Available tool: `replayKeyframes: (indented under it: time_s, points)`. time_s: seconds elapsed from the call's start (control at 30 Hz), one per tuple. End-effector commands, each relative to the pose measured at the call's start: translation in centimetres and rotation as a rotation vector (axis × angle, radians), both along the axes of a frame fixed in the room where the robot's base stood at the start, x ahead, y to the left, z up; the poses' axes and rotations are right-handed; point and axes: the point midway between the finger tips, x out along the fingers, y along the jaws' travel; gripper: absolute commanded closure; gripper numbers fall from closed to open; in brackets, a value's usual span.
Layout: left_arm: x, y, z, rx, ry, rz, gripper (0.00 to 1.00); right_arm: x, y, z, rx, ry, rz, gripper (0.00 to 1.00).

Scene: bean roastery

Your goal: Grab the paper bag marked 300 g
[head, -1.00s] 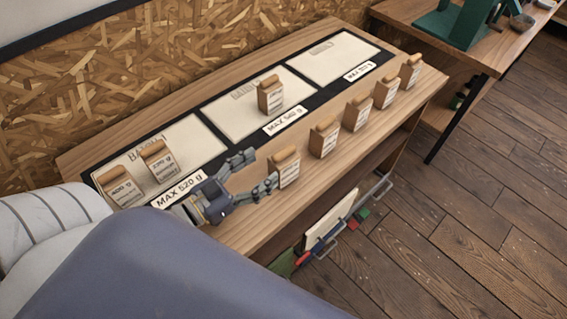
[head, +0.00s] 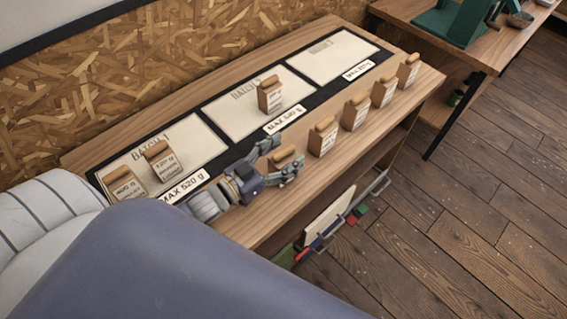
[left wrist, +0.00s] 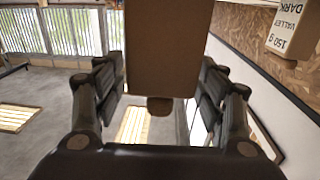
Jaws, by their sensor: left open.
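My left gripper (head: 281,158) is open, with its fingers on either side of the nearest paper bag (head: 287,153) in the front row. In the left wrist view this bag (left wrist: 161,50) stands between the two open fingers, with gaps on both sides. Its label is hidden or turned away, so I cannot read its weight. No label that I can read says 300 g. More bags stand along the front edge: one (head: 322,138), another (head: 355,112), a third (head: 384,92) and the farthest (head: 408,72). My right gripper is not in view.
Bags marked 400 g (head: 124,184) and 120 g (head: 161,161) stand on the BATCH 1 mat (head: 190,138). Another bag (head: 270,97) stands on the middle mat (head: 225,112); the far mat (head: 335,60) is empty. A bag marked 150 g (left wrist: 292,30) shows in the left wrist view.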

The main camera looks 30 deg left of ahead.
Motion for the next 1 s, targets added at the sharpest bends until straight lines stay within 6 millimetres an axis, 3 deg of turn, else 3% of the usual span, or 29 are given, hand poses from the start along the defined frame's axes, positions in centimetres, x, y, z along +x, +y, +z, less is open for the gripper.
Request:
replayKeyframes:
  time_s: [0.1, 0.13, 0.4, 0.77, 1.0]
  points:
    - [0.0, 0.0, 0.0, 0.000, 0.000, 0.000, 0.35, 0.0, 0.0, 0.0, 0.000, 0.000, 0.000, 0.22]
    - [0.0, 0.0, 0.0, 0.000, 0.000, 0.000, 0.40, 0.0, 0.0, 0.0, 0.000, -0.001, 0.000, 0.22]
    - [0.0, 0.0, 0.0, 0.000, 0.000, 0.000, 1.00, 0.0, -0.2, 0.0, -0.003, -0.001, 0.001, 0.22]
    - [0.0, 0.0, 0.3, -0.001, -0.003, 0.000, 1.00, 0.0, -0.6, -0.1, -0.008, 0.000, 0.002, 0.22]
    - [-0.1, 0.0, 1.8, 0.000, -0.003, -0.001, 1.00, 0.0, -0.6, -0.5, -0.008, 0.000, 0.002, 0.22]
